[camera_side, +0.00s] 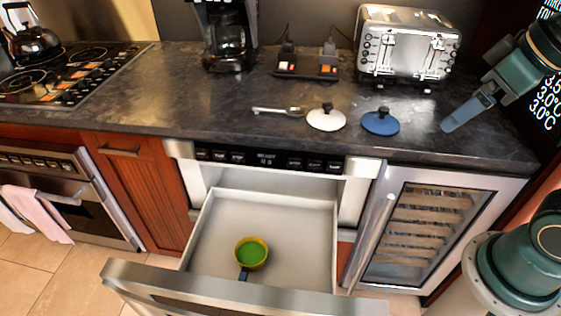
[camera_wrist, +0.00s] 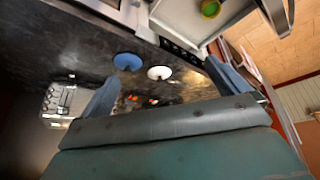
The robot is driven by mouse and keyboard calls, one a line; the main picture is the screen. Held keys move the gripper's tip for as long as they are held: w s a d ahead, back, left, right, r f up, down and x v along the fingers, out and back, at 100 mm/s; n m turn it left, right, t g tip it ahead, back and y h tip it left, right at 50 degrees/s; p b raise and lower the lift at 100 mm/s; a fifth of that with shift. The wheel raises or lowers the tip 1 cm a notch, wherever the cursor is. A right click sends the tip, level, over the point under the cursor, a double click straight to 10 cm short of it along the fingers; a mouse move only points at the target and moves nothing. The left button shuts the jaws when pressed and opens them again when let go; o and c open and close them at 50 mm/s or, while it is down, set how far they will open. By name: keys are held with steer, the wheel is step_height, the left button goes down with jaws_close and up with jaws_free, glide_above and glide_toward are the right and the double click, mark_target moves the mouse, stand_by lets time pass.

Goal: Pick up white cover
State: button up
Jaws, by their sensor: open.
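The white cover (camera_side: 325,119) is a round lid with a dark knob, lying on the dark countertop left of a blue cover (camera_side: 381,123). In the wrist view the white cover (camera_wrist: 159,73) shows between my fingers, some way off, with the blue cover (camera_wrist: 128,61) beside it. My gripper (camera_side: 450,124) is above the counter at the right, apart from both covers. In the wrist view its two blue fingers (camera_wrist: 164,71) are spread wide with nothing between them.
A spoon (camera_side: 277,111) lies left of the white cover. A toaster (camera_side: 408,45) and coffee maker (camera_side: 228,40) stand behind. The microwave drawer (camera_side: 210,225) is pulled open below the counter, with a yellow-green pan (camera_side: 251,253) inside. Counter between gripper and blue cover is clear.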

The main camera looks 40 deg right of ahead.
steer(key=w+r+n+g, duration=0.1)
steer(key=w+r+n, duration=0.2)
steer(key=w, duration=0.5)
steer(key=n+g, duration=0.4)
steer(key=n, duration=0.6)
glide_above(328, 104)
step_height(328, 104, down, 9)
steer(key=shift+f, duration=0.15)
steer(key=shift+w+d, duration=0.1)
steer(key=shift+f, duration=4.3)
steer(key=shift+f, duration=2.6)
